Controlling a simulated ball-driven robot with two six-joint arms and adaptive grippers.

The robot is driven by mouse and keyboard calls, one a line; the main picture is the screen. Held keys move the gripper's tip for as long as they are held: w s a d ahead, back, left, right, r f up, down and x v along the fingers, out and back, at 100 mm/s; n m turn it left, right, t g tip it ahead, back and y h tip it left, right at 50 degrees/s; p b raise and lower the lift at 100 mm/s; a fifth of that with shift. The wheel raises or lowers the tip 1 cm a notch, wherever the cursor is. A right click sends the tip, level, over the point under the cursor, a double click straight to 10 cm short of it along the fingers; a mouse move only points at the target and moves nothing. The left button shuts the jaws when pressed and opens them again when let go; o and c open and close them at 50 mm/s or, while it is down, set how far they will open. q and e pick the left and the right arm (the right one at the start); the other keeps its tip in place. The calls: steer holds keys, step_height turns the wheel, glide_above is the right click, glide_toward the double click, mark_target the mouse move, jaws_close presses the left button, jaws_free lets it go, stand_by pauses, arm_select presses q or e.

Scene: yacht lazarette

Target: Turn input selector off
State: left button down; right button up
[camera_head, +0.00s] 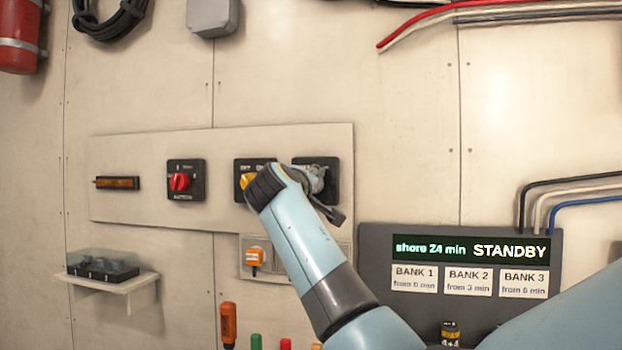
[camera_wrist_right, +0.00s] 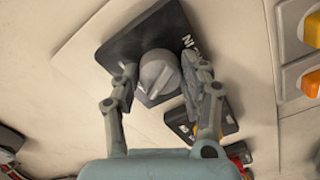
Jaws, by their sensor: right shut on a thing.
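The input selector is a black square plate (camera_head: 332,164) with a grey rotary knob, the rightmost switch on the wall panel. In the right wrist view its plate (camera_wrist_right: 130,50) carries partly visible white lettering starting "IN", and the round grey knob (camera_wrist_right: 158,74) has a raised bar. My right gripper (camera_wrist_right: 160,80) is shut on the grey knob, with a finger on each side. In the head view my right gripper (camera_head: 316,180) and wrist cover most of the knob, so its pointer position cannot be read there. My left gripper is not in view.
Left of the selector are a yellow-knobbed switch (camera_head: 246,180), partly behind my wrist, and a red-knobbed switch (camera_head: 180,181). An orange socket plug (camera_head: 254,257) sits below. A display (camera_head: 470,249) reading "STANDBY" is at lower right. A small shelf (camera_head: 122,284) juts out at left.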

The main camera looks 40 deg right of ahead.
stand_by(0.3)
steer(key=o, duration=1.2)
steer(key=shift+c, duration=0.2)
steer(key=shift+a, duration=0.1)
steer(key=v, duration=0.7)
steer(key=shift+s+a, duration=0.15)
